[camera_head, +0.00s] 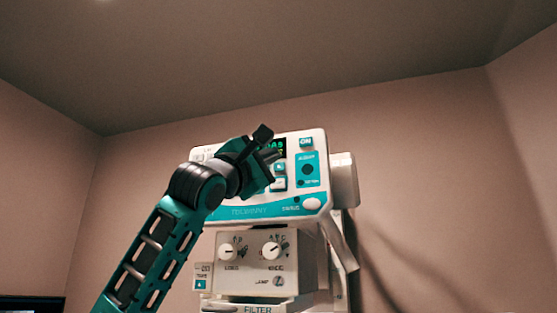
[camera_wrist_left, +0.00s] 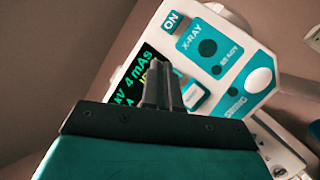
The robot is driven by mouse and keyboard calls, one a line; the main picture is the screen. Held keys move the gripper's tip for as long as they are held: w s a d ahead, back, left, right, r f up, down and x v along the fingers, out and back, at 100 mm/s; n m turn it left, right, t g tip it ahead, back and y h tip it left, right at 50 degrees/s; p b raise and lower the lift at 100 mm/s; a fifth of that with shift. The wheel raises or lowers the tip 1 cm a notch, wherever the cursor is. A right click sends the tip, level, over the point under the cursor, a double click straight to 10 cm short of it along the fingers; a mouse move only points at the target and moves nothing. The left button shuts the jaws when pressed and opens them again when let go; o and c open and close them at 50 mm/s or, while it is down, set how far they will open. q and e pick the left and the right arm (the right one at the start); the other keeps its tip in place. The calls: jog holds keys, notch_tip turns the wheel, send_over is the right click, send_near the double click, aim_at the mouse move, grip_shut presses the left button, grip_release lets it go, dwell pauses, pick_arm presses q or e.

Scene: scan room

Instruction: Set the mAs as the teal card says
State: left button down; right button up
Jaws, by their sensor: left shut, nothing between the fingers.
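The white and teal control panel (camera_head: 262,210) stands tilted on the X-ray unit. My left gripper (camera_head: 270,156) is shut and empty in front of the display. In the left wrist view its fingertips (camera_wrist_left: 160,68) overlap the display's right edge, beside a teal-edged button (camera_wrist_left: 194,97). Two small buttons show right of the gripper, the upper one (camera_head: 279,168) nearest. I cannot make out a readable teal card. My right gripper is out of view.
An ON button (camera_head: 306,142), a teal X-RAY field (camera_head: 308,170) and a round white knob (camera_head: 311,204) lie on the panel's right. Below is a box with two dials (camera_head: 271,251) and a small label with a teal square (camera_head: 201,284). Free room lies right of the unit.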

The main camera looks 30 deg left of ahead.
pick_arm(q)
jog(key=shift+w+a, duration=0.15)
jog(key=shift+w, duration=0.6)
jog(key=shift+w, duration=0.15)
dwell(1.4)
jog(key=shift+w+a, duration=0.1)
jog(key=shift+w, duration=0.2)
jog(key=shift+w+a+p, duration=0.1)
jog(key=shift+w+p, duration=0.25)
jog(key=shift+p, duration=0.05)
dwell(0.6)
dwell(0.3)
jog(key=shift+s+d+b, duration=0.2)
jog(key=shift+s+b, duration=0.35)
jog(key=shift+s, duration=0.25)
